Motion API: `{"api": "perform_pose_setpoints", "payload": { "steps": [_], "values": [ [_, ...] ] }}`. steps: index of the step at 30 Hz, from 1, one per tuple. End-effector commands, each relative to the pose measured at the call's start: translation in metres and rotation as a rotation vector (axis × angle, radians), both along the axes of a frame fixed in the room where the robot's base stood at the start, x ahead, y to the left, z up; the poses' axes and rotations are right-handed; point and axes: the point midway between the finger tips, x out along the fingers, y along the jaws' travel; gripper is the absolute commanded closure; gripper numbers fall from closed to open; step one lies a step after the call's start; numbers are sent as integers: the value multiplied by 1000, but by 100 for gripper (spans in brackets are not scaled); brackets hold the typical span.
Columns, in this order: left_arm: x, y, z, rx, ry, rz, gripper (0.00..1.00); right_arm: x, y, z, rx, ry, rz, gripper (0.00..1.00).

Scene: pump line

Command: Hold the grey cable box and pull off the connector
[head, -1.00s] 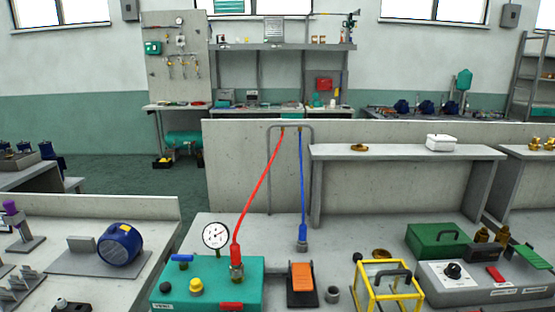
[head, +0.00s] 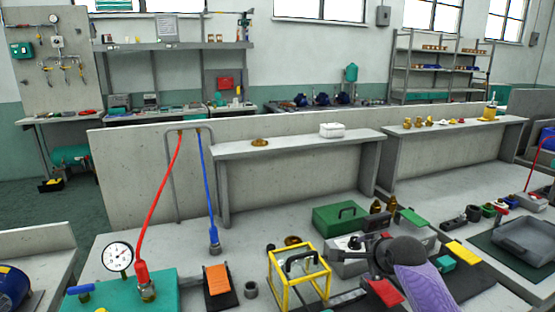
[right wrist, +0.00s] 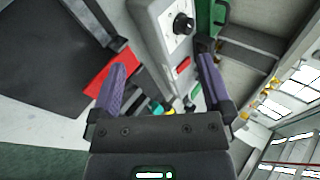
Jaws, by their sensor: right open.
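A light grey box with a black knob (head: 345,262) stands on the near bench in the head view, partly hidden by my right arm. It also shows at the top of the right wrist view (right wrist: 158,22), with its knob and a red button. I cannot tell whether it is the cable box, and I cannot make out a connector on it. My right gripper (right wrist: 162,66) is open, its purple fingers apart with nothing held between them. In the head view my right gripper (head: 370,250) is over the grey box. My left gripper is not in view.
A yellow frame (head: 299,275) and a green case (head: 340,217) stand close to the grey box. A red piece (head: 385,292) lies in front. A dark tray (head: 525,240) is at right. A teal box with a gauge (head: 118,257) is at left.

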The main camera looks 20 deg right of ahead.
Motion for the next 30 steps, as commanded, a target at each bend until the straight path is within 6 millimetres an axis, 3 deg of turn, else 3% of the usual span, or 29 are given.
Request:
{"api": "perform_pose_setpoints", "payload": {
  "steps": [3,6,9,12,16,21,26,30],
  "values": [
    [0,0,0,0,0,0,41,19,76,28,281,-111,86,0],
    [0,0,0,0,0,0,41,15,146,33,545,-101,183,0],
    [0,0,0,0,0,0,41,-6,208,10,781,21,270,0],
    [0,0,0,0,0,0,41,-36,254,-22,949,179,324,0],
    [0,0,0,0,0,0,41,-72,291,-55,1090,345,360,0],
    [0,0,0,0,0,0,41,-97,312,-73,1171,449,380,0],
    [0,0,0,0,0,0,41,-95,328,-82,1183,459,382,0],
    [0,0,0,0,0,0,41,-87,352,-95,1182,458,383,0]
  ]
}}
